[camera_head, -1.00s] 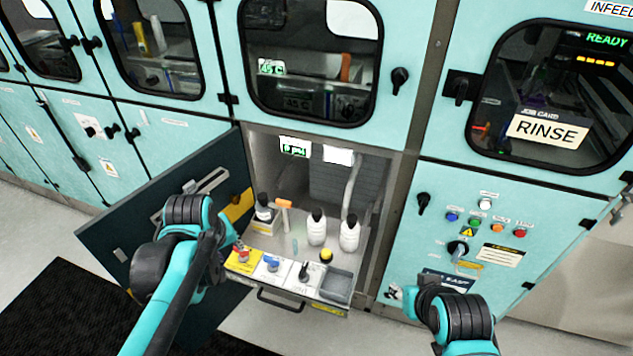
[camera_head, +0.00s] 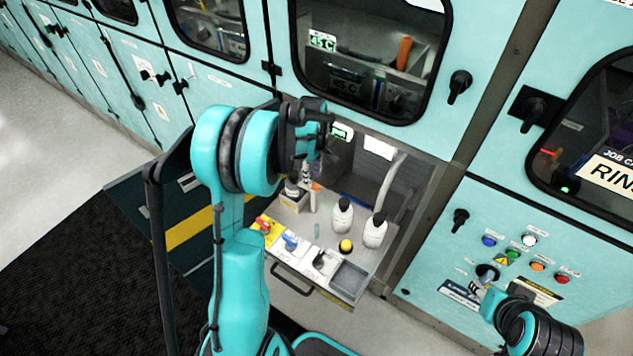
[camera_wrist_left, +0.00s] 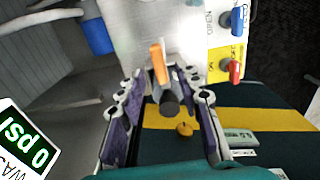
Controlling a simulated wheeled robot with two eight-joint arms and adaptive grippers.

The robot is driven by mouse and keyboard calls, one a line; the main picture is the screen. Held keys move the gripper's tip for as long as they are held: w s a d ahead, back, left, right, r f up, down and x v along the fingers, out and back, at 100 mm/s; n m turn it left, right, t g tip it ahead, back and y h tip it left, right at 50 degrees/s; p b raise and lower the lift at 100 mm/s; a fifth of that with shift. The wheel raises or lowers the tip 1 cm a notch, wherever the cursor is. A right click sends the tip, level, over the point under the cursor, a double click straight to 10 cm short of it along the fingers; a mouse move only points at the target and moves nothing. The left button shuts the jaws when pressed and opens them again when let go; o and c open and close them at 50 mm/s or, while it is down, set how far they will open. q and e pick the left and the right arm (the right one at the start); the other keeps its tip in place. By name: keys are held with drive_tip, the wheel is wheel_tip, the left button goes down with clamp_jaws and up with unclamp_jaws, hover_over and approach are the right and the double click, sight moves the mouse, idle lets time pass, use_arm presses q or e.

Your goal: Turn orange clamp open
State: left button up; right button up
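The orange clamp (camera_head: 316,187) shows as a small orange piece at the back of the pulled-out shelf, partly hidden by my left gripper (camera_head: 314,150). In the left wrist view the orange clamp (camera_wrist_left: 158,62) is an upright orange lever just beyond the fingers. A grey cylinder with a dark end (camera_wrist_left: 170,100) lies between the fingers in that view; I cannot tell whether it touches them. My left gripper (camera_wrist_left: 165,115) is open above the shelf. My right gripper (camera_head: 482,292) is near the button panel at the lower right; its fingers are too small to read.
Two white bottles (camera_head: 342,215) stand on the shelf. Red (camera_head: 263,224) and blue (camera_head: 290,242) switches, a black switch, a yellow button (camera_head: 346,246) and a grey tray (camera_head: 349,278) are along the front. The open dark door (camera_head: 150,225) is at left. A 0 psi display (camera_wrist_left: 25,140) shows in the wrist view.

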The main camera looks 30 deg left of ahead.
sight(313, 184)
use_arm(q)
drive_tip(key=shift+f+b, duration=0.45)
drive_tip(key=shift+f, duration=1.5)
clamp_jaws()
